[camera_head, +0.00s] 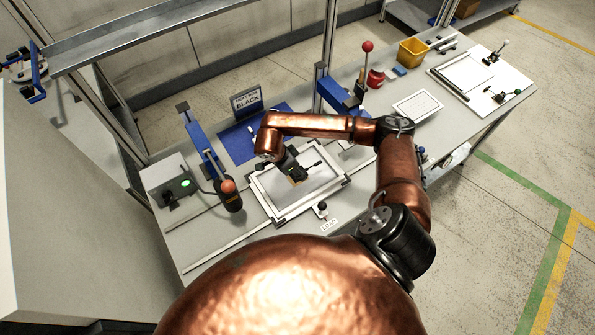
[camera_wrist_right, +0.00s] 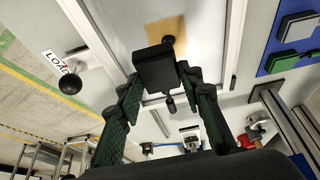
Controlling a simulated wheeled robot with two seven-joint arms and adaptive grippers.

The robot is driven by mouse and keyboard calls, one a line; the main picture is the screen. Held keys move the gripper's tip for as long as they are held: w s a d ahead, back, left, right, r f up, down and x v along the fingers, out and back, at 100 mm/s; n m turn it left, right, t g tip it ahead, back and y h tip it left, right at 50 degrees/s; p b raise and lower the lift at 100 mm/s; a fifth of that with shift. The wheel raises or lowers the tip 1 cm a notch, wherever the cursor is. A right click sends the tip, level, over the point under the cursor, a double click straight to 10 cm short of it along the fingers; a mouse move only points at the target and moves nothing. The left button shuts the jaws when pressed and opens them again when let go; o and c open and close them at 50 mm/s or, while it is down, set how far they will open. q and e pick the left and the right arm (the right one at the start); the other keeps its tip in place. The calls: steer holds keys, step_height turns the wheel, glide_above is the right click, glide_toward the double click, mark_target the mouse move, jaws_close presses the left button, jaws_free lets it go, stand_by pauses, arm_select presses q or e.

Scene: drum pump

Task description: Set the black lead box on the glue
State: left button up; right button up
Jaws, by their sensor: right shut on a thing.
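The black lead box (camera_wrist_right: 155,68) is a small dark block between the fingertips of my right gripper (camera_wrist_right: 157,82) in the right wrist view. A short dark stem with a rounded end sticks out below it. The glue (camera_wrist_right: 187,36) appears as a tan patch on the pale panel just beyond the box, which partly hides it. I cannot tell whether the box touches it. In the head view my right gripper (camera_head: 293,168) points down over the framed panel (camera_head: 268,201), and the box is hard to separate from the fingers. My left gripper is not in view.
A black ball knob (camera_wrist_right: 70,84) stands beside the LOAD label (camera_wrist_right: 56,61). A blue toggle press (camera_head: 204,148) stands left. A yellow bin (camera_head: 412,52) is at the back right.

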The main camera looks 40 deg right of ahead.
steer(key=w+f, duration=0.1)
steer(key=d+f, duration=0.1)
steer(key=shift+w+d+f, duration=0.1)
steer(key=shift+w+f, duration=0.2)
steer(key=shift+w, duration=0.1)
step_height(320, 180, down, 3)
steer(key=shift+w+f+p, duration=0.1)
steer(key=shift+p, duration=0.3)
steer(key=shift+f, duration=0.1)
steer(key=o, duration=1.1)
